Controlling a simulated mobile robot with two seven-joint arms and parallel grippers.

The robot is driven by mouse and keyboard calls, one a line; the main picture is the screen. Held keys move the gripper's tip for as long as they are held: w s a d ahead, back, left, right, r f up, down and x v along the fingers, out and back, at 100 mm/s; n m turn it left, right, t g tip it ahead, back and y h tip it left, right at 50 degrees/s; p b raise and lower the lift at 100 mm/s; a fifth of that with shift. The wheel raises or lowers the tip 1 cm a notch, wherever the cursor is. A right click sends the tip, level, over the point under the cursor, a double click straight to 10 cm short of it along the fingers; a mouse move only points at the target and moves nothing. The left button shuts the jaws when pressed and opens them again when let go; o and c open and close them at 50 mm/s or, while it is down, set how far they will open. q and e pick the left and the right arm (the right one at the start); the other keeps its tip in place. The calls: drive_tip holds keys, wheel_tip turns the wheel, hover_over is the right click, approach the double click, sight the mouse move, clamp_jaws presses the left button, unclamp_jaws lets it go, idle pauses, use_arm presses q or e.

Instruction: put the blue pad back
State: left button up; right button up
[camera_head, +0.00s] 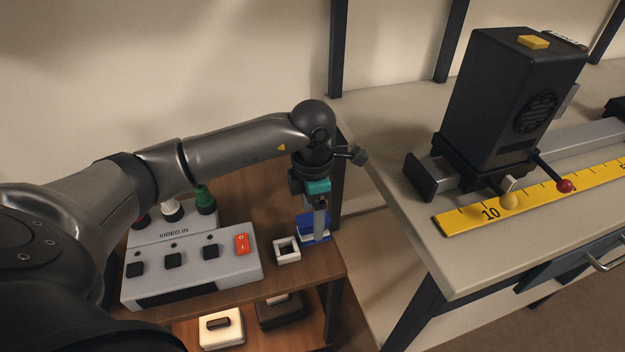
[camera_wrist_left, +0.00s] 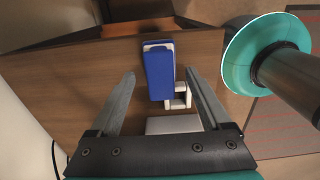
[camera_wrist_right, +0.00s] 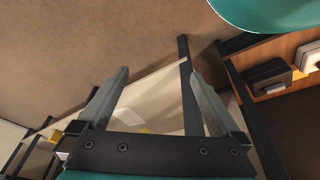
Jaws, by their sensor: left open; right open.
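The blue pad (camera_head: 312,229) is on the wooden shelf top near its right edge, partly hidden behind my left gripper's fingers. In the left wrist view the blue pad (camera_wrist_left: 158,72) lies between and beyond the fingertips, with a pale layer along its edge. My left gripper (camera_head: 319,232) points down at the pad; its fingers are open in the left wrist view (camera_wrist_left: 162,75) and do not visibly grip anything. My right gripper (camera_wrist_right: 161,75) is open and empty, away from the pad.
A small white square frame (camera_head: 287,250) stands beside the pad. A grey video box (camera_head: 190,267) with buttons fills the shelf's left. A white block (camera_head: 221,328) is on the lower shelf. The workbench (camera_head: 450,270) with a black device (camera_head: 512,95) and yellow ruler (camera_head: 462,220) is right.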

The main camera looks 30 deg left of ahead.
sight(312, 217)
use_arm(q)
wheel_tip(312, 217, up, 8)
drive_tip(key=p, duration=0.2)
drive_tip(key=shift+f+p, duration=0.25)
drive_tip(key=shift+p, duration=0.05)
drive_tip(key=shift+r+p, duration=0.3)
drive_tip(key=shift+r, duration=0.75)
use_arm(e)
drive_tip(key=s+d+f, duration=0.1)
drive_tip(key=s+f, duration=0.2)
drive_tip(key=f, duration=0.3)
drive_tip(key=shift+s+d+f+g, duration=0.25)
drive_tip(key=shift+s+f+g, duration=0.05)
drive_tip(key=shift+f+g, duration=0.1)
